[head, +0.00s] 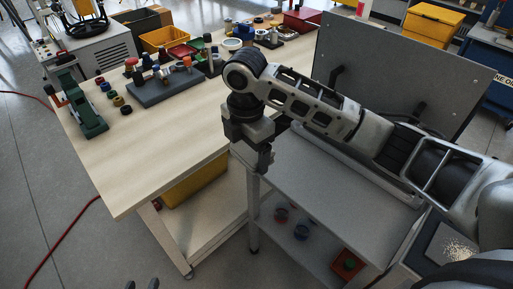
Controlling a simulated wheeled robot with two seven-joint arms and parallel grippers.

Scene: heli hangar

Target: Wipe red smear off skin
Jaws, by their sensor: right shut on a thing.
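A large grey panel (405,75) stands upright at the back of a grey bench; it may be the skin. I see no red smear on its visible face, and my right arm covers its lower part. My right gripper (263,160) hangs pointing down between the wooden table and the grey bench, left of the panel and apart from it. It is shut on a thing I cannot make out. Two dark fingertips of my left gripper (141,285) show apart at the bottom edge, over the floor; the rest is out of frame.
The wooden table (165,140) holds a green tool (78,100), coloured rings, a dark block with bottles, and bins at the back. A red hose lies left.

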